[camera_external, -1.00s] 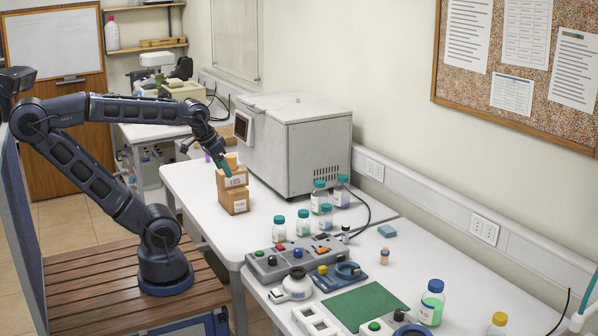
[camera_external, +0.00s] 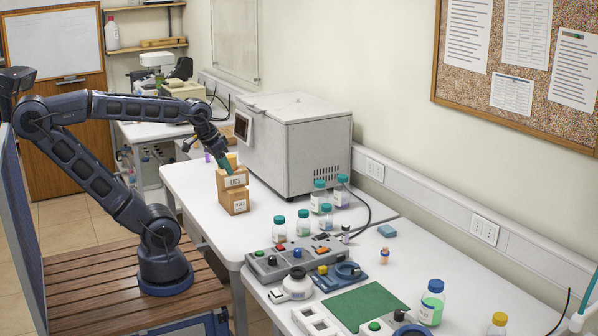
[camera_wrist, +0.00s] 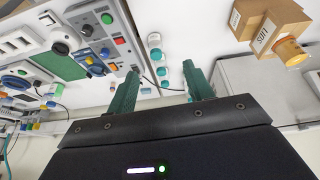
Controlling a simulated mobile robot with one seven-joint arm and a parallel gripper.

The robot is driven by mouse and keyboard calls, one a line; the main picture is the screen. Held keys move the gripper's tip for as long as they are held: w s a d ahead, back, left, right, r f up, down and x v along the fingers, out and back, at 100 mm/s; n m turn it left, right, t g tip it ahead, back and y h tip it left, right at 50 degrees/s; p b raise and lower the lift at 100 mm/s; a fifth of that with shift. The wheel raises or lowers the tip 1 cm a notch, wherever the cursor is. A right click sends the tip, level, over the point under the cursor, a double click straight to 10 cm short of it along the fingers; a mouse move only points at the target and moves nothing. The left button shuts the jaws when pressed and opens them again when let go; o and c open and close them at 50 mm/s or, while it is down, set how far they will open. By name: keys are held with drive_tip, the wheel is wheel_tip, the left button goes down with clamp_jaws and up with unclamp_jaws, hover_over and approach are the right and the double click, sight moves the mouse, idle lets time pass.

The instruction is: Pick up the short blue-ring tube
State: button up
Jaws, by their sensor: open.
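My gripper (camera_external: 226,165) is open and empty, its teal fingers pointing down near two stacked cardboard boxes on the white table. In the wrist view the two fingers (camera_wrist: 160,75) stand apart with nothing between them. A small short tube (camera_external: 384,256) stands on the right table, far from my gripper.
The stacked boxes (camera_external: 235,198) stand in front of a large grey-white machine (camera_external: 300,145). Several teal-capped bottles (camera_external: 303,223) stand right of them. A button panel (camera_external: 285,260), a green mat (camera_external: 362,306) and a blue-capped bottle (camera_external: 431,302) occupy the front table.

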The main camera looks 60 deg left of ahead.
drive_tip(key=w+d+r+n+g+h, duration=0.2)
drive_tip(key=w+d+n, duration=0.2)
drive_tip(key=w, duration=0.8)
drive_tip(key=n+g, duration=0.3)
drive_tip(key=n, duration=1.1)
hover_over(385, 247)
drive_tip(key=shift+y, duration=0.4)
drive_tip(key=f, duration=2)
drive_tip(key=shift+s+a+f, duration=0.15)
drive_tip(key=shift+a+f, duration=0.05)
drive_tip(key=shift+a, duration=0.15)
drive_tip(key=f, duration=0.7)
drive_tip(key=d+f, duration=0.1)
drive_tip(key=f, duration=0.2)
drive_tip(key=shift+d+f, duration=0.1)
drive_tip(key=shift+f, duration=0.1)
drive_tip(key=c, duration=1.1)
